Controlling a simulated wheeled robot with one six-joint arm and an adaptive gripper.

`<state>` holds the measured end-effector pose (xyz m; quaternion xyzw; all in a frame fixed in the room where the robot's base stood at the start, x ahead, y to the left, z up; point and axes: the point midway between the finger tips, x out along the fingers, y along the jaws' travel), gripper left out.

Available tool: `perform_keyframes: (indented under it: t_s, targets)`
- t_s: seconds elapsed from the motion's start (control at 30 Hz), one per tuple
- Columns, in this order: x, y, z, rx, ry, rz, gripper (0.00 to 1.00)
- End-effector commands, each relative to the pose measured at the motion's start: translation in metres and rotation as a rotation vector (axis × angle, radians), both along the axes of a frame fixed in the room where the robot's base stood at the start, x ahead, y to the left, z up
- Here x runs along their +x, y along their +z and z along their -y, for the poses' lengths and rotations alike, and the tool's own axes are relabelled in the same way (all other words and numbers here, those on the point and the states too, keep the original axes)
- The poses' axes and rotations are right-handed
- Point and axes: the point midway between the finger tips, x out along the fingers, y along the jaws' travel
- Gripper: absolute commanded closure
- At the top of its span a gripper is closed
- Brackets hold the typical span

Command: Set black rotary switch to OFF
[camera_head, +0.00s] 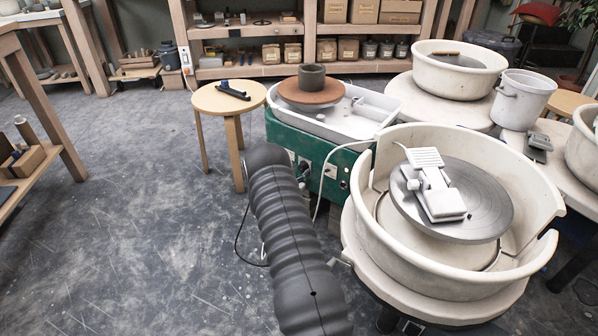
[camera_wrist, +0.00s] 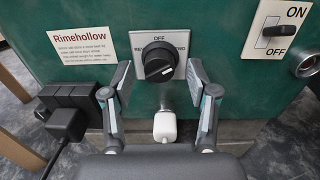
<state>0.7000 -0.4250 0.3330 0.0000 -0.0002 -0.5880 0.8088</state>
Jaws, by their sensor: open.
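In the wrist view the black rotary switch (camera_wrist: 158,62) sits on a pale plate on the green housing (camera_wrist: 215,50). OFF is printed above the knob, with partly covered words to its left and right. A small white mark shows at the knob's lower right, so the knob does not appear to point up at OFF. My gripper (camera_wrist: 158,74) is open, with one finger on each side of the knob and visible gaps to it. In the head view, my arm covers part of the green wheel housing (camera_head: 345,172), and my gripper is hidden.
A separate ON/OFF switch (camera_wrist: 276,32) is at the right. A black plug (camera_wrist: 68,124) sits in a dark socket block at the left, and a white plug (camera_wrist: 165,126) is below the knob. A round stool (camera_head: 229,97) stands beside the housing. The floor at left is open.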

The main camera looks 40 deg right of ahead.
Motion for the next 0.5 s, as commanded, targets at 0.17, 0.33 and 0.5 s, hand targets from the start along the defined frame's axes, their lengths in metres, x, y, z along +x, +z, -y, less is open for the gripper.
perform_keyframes:
  t_s: [0.17,0.33,0.5]
  targets:
    - [0.0018,-0.0001,0.0045,0.001,0.001,0.0,0.41]
    - [0.0017,-0.0001,0.0045,0.001,0.001,0.0,0.41]
    - [0.0016,-0.0001,0.0044,0.0,0.001,0.0,0.76]
